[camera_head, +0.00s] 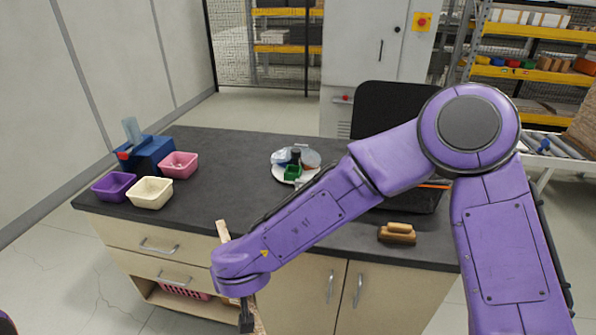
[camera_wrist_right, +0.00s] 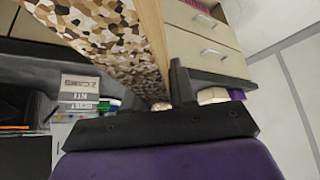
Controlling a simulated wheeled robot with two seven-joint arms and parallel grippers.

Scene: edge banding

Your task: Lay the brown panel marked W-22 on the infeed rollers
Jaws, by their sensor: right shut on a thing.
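My right gripper (camera_head: 246,314) hangs low in front of the counter, at the end of my purple arm. In the right wrist view the gripper (camera_wrist_right: 158,108) is shut on a panel (camera_wrist_right: 105,40) with a mottled brown, tan and white face and a plain wood-coloured edge. No W-22 mark is readable. A roller track (camera_head: 558,147) stands at the far right; I cannot tell if it is the infeed. My left gripper is out of view.
A brown stack (camera_head: 585,125) stands by the rollers.

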